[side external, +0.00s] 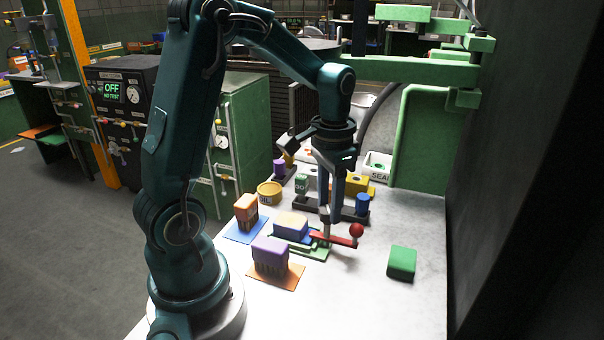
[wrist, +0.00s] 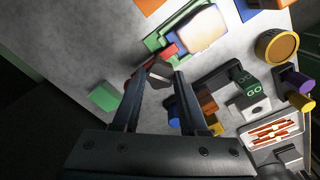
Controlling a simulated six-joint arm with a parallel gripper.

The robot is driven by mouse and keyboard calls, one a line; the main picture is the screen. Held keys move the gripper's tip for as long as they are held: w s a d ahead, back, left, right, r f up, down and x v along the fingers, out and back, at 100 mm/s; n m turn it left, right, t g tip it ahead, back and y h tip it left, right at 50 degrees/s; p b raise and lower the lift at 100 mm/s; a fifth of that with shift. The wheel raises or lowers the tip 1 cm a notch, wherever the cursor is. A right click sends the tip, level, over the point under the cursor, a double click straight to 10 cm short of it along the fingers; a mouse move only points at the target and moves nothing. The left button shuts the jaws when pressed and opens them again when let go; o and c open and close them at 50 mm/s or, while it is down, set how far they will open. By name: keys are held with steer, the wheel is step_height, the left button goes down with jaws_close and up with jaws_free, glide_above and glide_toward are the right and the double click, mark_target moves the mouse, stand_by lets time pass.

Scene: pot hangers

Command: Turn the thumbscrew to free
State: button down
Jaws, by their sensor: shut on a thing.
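A red lever with a round red knob (side external: 356,231) sticks out to the right from a green fixture (side external: 318,256) on the white table. It is the likeliest part to be the thumbscrew; I see no clearer screw. My gripper (side external: 325,236) points straight down and is shut on the red lever near the fixture. In the wrist view my fingertips (wrist: 167,72) stand on either side of a dark reddish piece, and the lever's red end (wrist: 169,51) shows just beyond them. The fingers partly hide the grip.
A green block (side external: 402,262) lies to the right. Blocks on blue and orange mats (side external: 270,275) stand to the left. The front right table is clear.

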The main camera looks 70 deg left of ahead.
mark_target(329, 209)
steer(key=n, duration=0.6)
steer(key=shift+n, duration=0.3)
steer(key=n, duration=0.5)
steer(key=shift+n, duration=0.4)
steer(key=shift+c, duration=2.2)
jaws_free()
steer(key=shift+r, duration=0.1)
steer(key=shift+r, duration=2.5)
